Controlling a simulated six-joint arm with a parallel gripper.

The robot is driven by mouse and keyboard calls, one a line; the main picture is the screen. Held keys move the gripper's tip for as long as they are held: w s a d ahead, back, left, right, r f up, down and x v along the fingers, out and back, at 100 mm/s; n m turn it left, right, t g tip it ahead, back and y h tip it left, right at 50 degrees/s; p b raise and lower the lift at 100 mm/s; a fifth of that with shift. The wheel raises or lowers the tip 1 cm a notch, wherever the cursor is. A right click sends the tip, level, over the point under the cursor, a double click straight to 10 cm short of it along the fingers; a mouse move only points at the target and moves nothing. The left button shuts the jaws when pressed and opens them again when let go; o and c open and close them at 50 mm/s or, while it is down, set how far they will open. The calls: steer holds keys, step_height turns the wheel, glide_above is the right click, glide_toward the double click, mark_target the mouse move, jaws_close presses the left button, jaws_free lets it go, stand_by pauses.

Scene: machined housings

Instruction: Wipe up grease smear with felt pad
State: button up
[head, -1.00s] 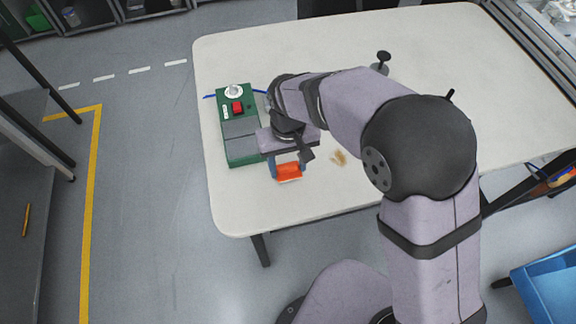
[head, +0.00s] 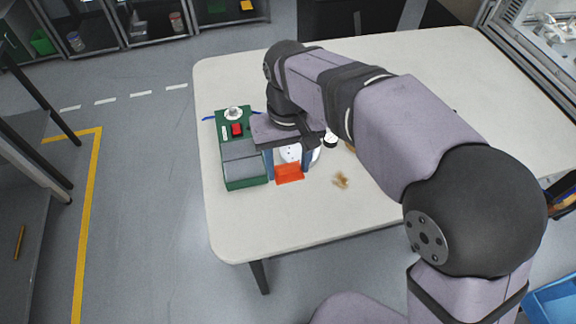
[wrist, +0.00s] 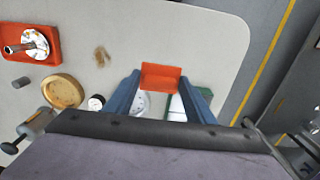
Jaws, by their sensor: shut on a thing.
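The grease smear (head: 341,180) is a small brown patch on the pale table, right of my gripper in the head view. It also shows at upper left in the wrist view (wrist: 102,56). My gripper (head: 287,166) has two blue fingers shut on an orange-red block, which I take to be the felt pad (head: 289,174). The pad also shows between the fingertips in the wrist view (wrist: 160,76). The pad is apart from the smear, to its left in the head view. I cannot tell how high it is above the table.
A green box (head: 244,164) with a red switch and white knob stands close left of my gripper. A white round dial (head: 292,153) is partly hidden behind the fingers. The wrist view shows an orange tray (wrist: 50,55), a gold disc (wrist: 62,91) and a small gauge (wrist: 96,102).

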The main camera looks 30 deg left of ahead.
steer(key=o, duration=0.5)
steer(key=c, duration=0.4)
steer(key=shift+w+d+r+p, duration=0.2)
steer(key=shift+w+r+p, duration=0.05)
steer(key=shift+r+p, duration=0.05)
steer(key=w+d+m+p, duration=0.3)
steer(key=w+d+p, duration=0.5)
steer(key=d+p, duration=0.1)
steer(key=shift+w+a+f+n, duration=0.45)
steer(key=shift+w+n, duration=0.05)
steer(key=shift+w, duration=0.35)
steer(key=shift+w+a+f+n, duration=0.4)
steer(key=shift+w+f+n, duration=0.1)
steer(key=shift+w, duration=0.35)
steer(key=shift+w+a+f+n, duration=0.4)
steer(key=shift+w+a+n, duration=0.1)
steer(key=shift+w, duration=0.35)
